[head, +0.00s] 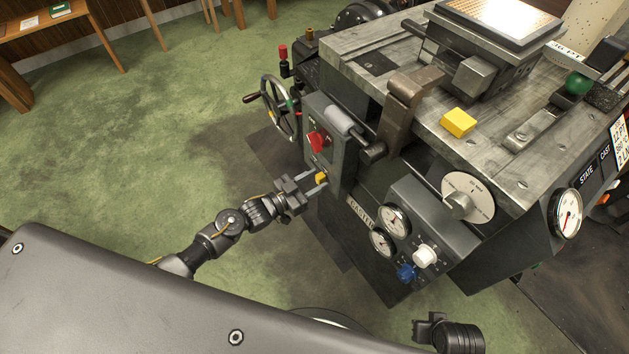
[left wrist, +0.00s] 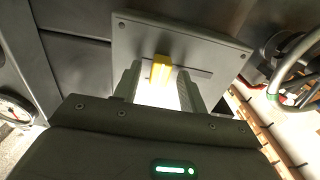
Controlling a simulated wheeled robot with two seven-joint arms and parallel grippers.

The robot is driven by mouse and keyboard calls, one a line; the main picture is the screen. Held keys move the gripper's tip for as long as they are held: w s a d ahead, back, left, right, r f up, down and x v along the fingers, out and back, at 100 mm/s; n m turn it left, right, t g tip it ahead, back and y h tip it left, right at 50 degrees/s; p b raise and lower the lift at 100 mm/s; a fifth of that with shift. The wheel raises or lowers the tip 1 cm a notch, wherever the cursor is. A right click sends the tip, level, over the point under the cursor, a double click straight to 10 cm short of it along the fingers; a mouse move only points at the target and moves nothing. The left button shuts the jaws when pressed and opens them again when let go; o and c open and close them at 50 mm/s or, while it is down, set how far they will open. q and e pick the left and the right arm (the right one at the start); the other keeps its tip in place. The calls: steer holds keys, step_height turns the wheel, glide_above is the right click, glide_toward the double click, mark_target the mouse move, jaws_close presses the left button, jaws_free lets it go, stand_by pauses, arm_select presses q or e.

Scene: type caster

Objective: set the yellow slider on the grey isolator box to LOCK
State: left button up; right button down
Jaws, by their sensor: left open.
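The grey isolator box (head: 343,158) is on the side of the machine, with a red knob (head: 318,141) above its yellow slider (head: 321,178). In the left wrist view the slider (left wrist: 161,69) stands out from the box face (left wrist: 205,50), with a thin dark slot running to its right. My left gripper (head: 317,187) is open at the slider. In the left wrist view its two fingers (left wrist: 159,82) are on either side of the slider, with gaps showing. The LOCK marking cannot be read. My right gripper (head: 427,326) is at the bottom; its jaw state is unclear.
A handwheel (head: 280,108) is beyond the box. A grey cylinder and brown lever (head: 398,112) stand beside it. Gauges (head: 393,221), a white knob (head: 425,254) and a blue knob (head: 406,272) are on the lower panel. A yellow block (head: 458,122) lies on top. Green floor left is open.

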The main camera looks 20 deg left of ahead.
mark_target(314, 163)
arm_select(q)
steer(key=shift+w+d, duration=0.15)
